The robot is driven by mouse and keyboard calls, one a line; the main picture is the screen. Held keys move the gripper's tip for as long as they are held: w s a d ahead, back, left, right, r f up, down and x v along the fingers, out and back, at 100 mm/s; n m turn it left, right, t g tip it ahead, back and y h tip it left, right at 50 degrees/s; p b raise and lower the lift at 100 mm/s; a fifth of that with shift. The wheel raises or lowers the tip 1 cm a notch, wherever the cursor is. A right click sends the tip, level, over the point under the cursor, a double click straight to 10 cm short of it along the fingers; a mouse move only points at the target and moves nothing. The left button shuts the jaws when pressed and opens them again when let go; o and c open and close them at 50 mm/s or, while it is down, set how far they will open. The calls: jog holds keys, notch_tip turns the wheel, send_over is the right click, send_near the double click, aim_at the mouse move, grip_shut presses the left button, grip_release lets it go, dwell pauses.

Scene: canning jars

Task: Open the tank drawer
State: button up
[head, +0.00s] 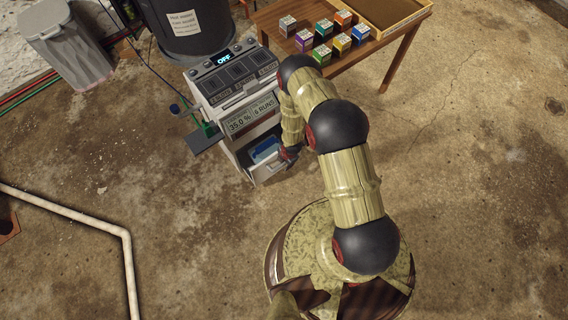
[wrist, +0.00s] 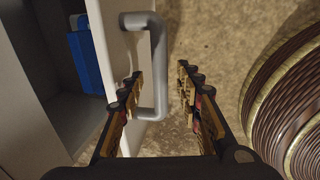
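The tank drawer (head: 268,169) is at the bottom front of the grey machine (head: 232,85) in the head view. It stands pulled out, with a blue thing (head: 264,150) visible inside. In the wrist view the drawer's white front panel (wrist: 117,45) carries a grey bar handle (wrist: 158,45). The blue thing (wrist: 85,60) shows behind the panel. My gripper (wrist: 160,84) is open, one finger on each side of the handle bar, with visible gaps. In the head view my gripper (head: 290,153) is beside the drawer front and partly hidden by my arm.
A wooden table (head: 385,45) with several small coloured boxes (head: 323,54) stands behind right. A black barrel (head: 190,35) and a grey bin (head: 66,45) are behind the machine. A pale pipe (head: 80,217) lies at left. The concrete floor before the drawer is clear up to my base.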

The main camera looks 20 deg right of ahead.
jog(key=shift+w+f, duration=0.1)
jog(key=shift+f, duration=0.4)
grip_shut()
dwell(0.7)
